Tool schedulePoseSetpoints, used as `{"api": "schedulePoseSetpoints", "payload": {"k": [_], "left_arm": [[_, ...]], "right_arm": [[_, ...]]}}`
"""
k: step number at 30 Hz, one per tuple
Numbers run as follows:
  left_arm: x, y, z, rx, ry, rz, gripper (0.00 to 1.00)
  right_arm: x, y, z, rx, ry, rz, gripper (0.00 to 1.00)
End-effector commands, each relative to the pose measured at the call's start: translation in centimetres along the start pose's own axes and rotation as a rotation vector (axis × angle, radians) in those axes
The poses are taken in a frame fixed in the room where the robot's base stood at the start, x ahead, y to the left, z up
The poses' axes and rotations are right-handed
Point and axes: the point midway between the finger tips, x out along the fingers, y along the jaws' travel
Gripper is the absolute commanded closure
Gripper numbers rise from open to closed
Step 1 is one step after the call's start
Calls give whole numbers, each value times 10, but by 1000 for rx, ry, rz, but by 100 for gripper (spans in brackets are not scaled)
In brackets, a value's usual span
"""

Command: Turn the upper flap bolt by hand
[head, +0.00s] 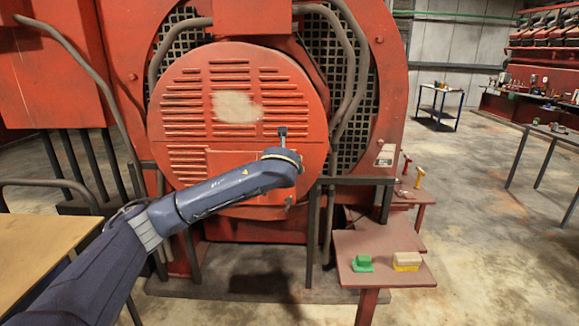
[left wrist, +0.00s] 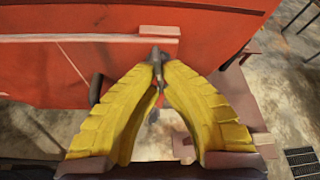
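The flap (head: 228,160) is a flat red panel low on the round louvred engine cover. My left arm crosses in front of it, and its wrist hides the left gripper and the upper bolt area in the head view. A lower bolt (head: 289,202) shows just below the wrist. In the left wrist view, the two yellow ribbed fingers of my left gripper (left wrist: 159,77) converge at their tips on a small grey upper flap bolt (left wrist: 156,60), with a gap between the fingers behind the tips. My right gripper is not in view.
A red bench (head: 380,243) at right holds a green block (head: 362,263) and a yellow-and-tan block (head: 406,261). Red and yellow handled items (head: 420,174) stand behind it. A wooden table (head: 35,250) is at left.

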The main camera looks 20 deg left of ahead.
Motion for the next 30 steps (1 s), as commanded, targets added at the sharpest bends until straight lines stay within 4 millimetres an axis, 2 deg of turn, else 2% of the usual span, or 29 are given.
{"api": "schedulePoseSetpoints", "payload": {"k": [12, 29, 30], "left_arm": [[-1, 1, 3, 159, -5, 67, 100], [-1, 1, 3, 182, -5, 77, 100], [-1, 1, 3, 182, -5, 77, 92]], "right_arm": [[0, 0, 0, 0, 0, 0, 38], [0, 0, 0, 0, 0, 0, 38], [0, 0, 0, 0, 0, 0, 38]]}}
